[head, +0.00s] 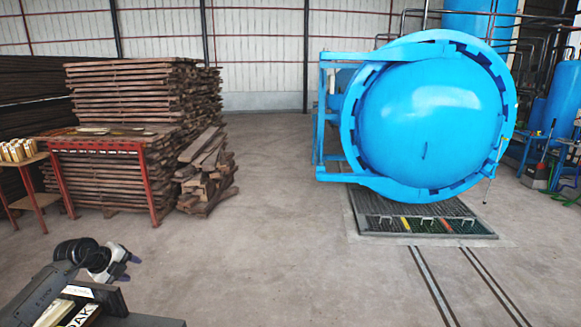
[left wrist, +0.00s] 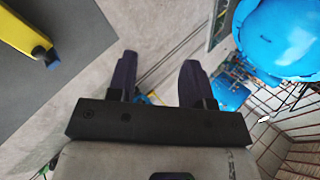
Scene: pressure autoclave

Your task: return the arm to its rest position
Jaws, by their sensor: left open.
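My left arm shows at the lower left of the head view, folded low over the concrete floor. Its gripper (head: 126,264) has dark purple fingers and points to the right. In the left wrist view the two fingers of the left gripper (left wrist: 157,72) stand apart with nothing between them; floor and part of the blue equipment show past them. The gripper touches nothing that I can see. My right gripper is in neither view.
The blue autoclave (head: 428,115) stands at the right, with a floor grating (head: 425,224) and rails (head: 455,285) before it. Timber stacks (head: 130,85), a red-framed table (head: 102,144) and a small wooden table (head: 32,158) stand left. The middle floor is clear.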

